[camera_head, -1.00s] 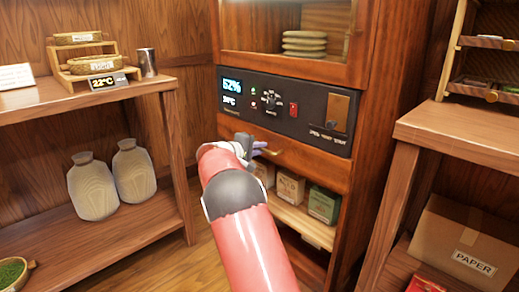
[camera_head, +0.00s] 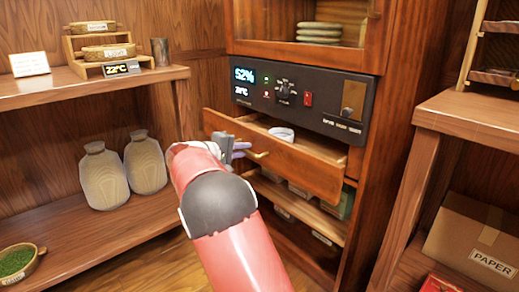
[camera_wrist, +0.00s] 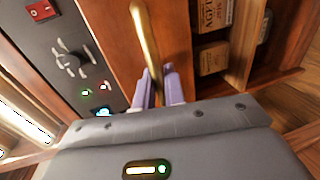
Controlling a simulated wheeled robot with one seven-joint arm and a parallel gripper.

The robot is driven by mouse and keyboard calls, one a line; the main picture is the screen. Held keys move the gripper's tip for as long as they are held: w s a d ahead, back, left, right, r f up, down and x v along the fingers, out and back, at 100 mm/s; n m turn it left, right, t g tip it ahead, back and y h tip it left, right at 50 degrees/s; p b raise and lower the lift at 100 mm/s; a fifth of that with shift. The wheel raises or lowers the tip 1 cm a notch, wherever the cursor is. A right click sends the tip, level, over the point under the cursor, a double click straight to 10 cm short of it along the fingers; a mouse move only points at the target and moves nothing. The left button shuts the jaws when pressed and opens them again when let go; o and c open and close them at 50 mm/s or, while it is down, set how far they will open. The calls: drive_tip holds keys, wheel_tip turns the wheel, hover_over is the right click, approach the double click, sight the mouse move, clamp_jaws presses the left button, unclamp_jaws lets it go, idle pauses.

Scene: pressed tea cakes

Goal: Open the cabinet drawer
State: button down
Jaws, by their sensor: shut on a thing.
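The cabinet drawer (camera_head: 305,165) is a wooden drawer under the black control panel, and it stands partly open. Something pale and rounded (camera_head: 282,134) lies inside it. The drawer's brass handle (camera_head: 258,154) is a bar on its front; it also shows large in the wrist view (camera_wrist: 147,40). My gripper (camera_head: 240,149) is at the handle's left end in the head view. In the wrist view its purple-grey fingers (camera_wrist: 159,88) are shut around one end of the handle. My red arm hides part of the cabinet below the drawer.
The control panel (camera_head: 298,98) sits above the drawer. Boxes (camera_head: 338,203) stand on the shelf below it. A wooden shelf unit with two pale bottles (camera_head: 100,178) is at left. Another unit with a cardboard box (camera_head: 470,240) is at right.

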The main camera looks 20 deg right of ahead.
drive_tip(key=f+v, duration=0.2)
drive_tip(key=v, duration=0.9)
drive_tip(key=shift+s+a+f, duration=0.2)
drive_tip(key=shift+a, duration=0.3)
drive_tip(key=c, duration=1.6)
unclamp_jaws()
drive_tip(key=v, duration=0.7)
drive_tip(key=shift+s+a, duration=0.1)
drive_tip(key=shift+a, duration=0.3)
